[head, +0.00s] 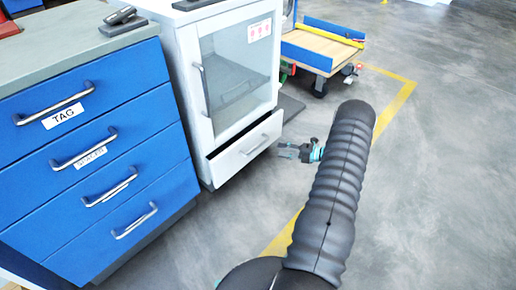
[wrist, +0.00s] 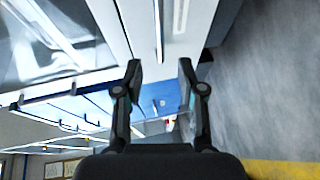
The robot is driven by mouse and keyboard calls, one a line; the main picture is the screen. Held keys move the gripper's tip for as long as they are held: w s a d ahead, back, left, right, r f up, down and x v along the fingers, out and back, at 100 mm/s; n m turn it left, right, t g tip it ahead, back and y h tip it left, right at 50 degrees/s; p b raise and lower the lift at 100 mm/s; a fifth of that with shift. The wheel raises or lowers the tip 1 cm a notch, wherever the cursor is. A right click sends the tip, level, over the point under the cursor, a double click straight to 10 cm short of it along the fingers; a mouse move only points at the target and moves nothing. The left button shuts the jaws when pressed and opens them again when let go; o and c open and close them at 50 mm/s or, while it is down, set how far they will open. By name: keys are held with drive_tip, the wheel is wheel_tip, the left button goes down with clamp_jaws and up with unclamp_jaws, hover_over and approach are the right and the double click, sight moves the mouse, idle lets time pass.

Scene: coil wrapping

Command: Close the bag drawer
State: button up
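The bag drawer, which I take to be the white bottom drawer (head: 240,148) of the white glass-door cabinet (head: 181,62), stands slightly open in the head view. The white drawer front (wrist: 200,22) shows beyond the fingers at the top, seen sideways.
A blue drawer unit (head: 85,155) with drawers labelled TAG and STACKER stands left of the cabinet. A wooden cart with blue sides (head: 318,45) stands behind it. Grey floor (head: 440,180) with yellow tape lines is open on the right.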

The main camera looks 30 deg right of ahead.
sight(258, 147)
drive_tip(key=x, duration=1.1)
drive_tip(key=shift+w+a, duration=0.25)
drive_tip(key=shift+a, duration=0.05)
clamp_jaws()
